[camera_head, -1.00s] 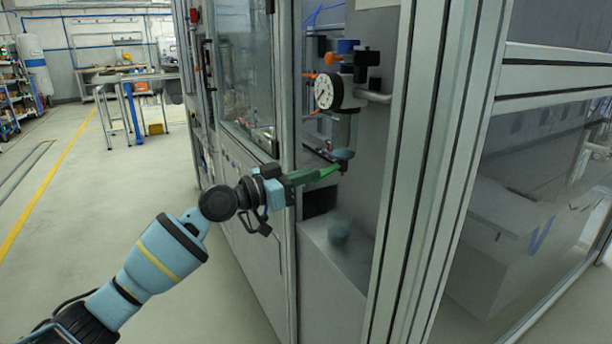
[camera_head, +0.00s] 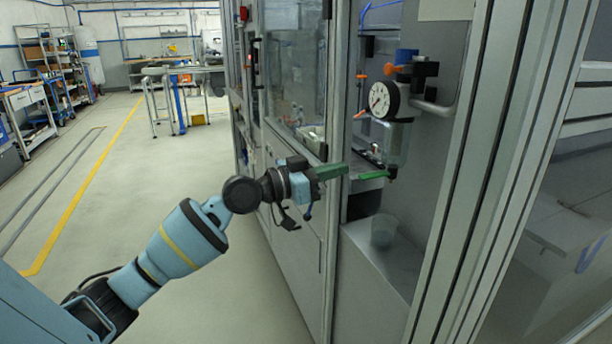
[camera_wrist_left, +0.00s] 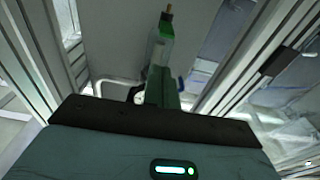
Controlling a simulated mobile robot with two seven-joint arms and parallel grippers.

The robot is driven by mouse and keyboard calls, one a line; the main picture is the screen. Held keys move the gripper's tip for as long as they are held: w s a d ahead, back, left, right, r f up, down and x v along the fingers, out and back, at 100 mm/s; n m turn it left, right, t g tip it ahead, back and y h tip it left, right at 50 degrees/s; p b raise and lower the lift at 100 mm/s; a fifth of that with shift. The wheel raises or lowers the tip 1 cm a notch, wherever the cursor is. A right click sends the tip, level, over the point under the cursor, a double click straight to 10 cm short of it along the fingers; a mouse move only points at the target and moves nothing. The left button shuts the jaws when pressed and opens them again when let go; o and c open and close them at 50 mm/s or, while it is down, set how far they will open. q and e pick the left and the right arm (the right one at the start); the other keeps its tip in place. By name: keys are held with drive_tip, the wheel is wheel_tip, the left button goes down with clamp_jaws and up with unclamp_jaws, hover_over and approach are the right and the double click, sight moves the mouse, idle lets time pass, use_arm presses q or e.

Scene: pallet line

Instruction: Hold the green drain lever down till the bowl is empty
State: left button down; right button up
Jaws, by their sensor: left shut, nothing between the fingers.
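The green drain lever (camera_head: 370,176) sticks out to the left beneath the clear bowl (camera_head: 397,146), which hangs under a round white gauge (camera_head: 380,99). The bowl looks clear in the head view; I cannot make out a liquid level. My left gripper (camera_head: 346,168) is shut and empty, its green fingers just left of the lever's free end and slightly higher. I cannot tell whether they touch. In the left wrist view the shut fingers (camera_wrist_left: 160,90) point towards the bowl (camera_wrist_left: 160,48) and partly cover the gauge. My right gripper is out of view.
A translucent cup (camera_head: 383,231) stands on the grey ledge (camera_head: 385,268) below the bowl. An aluminium frame post (camera_head: 475,190) rises to the right, and a glazed machine door (camera_head: 295,70) is to the left. The floor at the left is open.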

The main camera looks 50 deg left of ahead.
use_arm(q)
drive_tip(key=shift+b+v, duration=0.75)
drive_tip(key=shift+v, duration=2.15)
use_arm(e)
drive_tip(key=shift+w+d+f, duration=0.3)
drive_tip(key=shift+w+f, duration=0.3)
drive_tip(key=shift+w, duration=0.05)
use_arm(q)
drive_tip(key=shift+r, duration=0.1)
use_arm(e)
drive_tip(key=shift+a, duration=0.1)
